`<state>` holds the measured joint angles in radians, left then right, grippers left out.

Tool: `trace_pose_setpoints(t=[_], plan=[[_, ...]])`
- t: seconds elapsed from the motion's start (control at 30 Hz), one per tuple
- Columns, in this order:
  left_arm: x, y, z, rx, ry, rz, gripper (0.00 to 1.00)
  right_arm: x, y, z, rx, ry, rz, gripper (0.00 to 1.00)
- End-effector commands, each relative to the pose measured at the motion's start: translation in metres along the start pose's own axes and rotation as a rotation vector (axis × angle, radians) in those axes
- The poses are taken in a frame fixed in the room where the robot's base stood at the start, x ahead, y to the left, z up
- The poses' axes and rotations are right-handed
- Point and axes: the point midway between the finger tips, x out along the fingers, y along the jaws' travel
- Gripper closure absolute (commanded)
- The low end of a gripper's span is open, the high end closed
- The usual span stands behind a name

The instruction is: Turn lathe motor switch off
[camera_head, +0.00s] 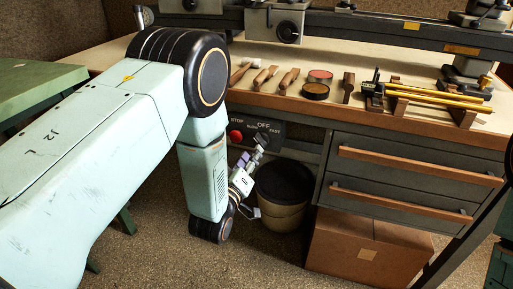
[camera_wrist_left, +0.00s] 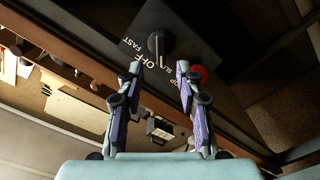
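The lathe motor switch is a dark rotary knob on a black panel (camera_head: 280,130) under the bench's front edge. In the left wrist view the knob (camera_wrist_left: 156,42) shows just beyond my fingertips, with OFF, FAST and SLOW lettering beside it. A pale mark shows on the knob, but I cannot tell which label it points to. My left gripper (camera_head: 261,143) is at the panel, and its fingers (camera_wrist_left: 158,72) are apart with the knob in line with the gap. I cannot tell whether they touch it. My right gripper is out of view.
A red STOP button (camera_head: 235,136) sits beside the knob, close to one finger. Drawers (camera_head: 405,183) stand right of the panel. A dark-topped bin (camera_head: 284,190) and a cardboard box (camera_head: 367,247) are below. Tools lie on the bench top (camera_head: 330,65).

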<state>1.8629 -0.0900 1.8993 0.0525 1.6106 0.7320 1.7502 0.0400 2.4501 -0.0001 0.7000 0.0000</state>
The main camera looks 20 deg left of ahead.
Motion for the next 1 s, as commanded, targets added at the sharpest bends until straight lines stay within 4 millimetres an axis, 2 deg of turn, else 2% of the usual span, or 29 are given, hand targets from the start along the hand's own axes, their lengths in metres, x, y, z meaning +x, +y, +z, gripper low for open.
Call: trace_pose_setpoints(t=[0.1, 0.3, 0.43, 0.7, 1.0], plan=[[0.021, -0.002, 0.002, 0.001, 0.003, 0.002, 0.64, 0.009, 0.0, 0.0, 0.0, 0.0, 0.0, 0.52], [0.046, -0.002, 0.002, 0.002, 0.0, 0.0, 0.64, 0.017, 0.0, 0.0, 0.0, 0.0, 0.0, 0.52], [0.054, -0.001, 0.001, 0.003, -0.002, -0.001, 0.64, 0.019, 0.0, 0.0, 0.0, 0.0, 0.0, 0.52], [0.056, -0.001, 0.001, 0.003, -0.003, -0.002, 0.64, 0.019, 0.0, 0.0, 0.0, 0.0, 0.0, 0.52], [0.055, -0.001, 0.001, 0.003, -0.003, -0.002, 0.88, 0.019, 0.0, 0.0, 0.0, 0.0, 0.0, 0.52]])
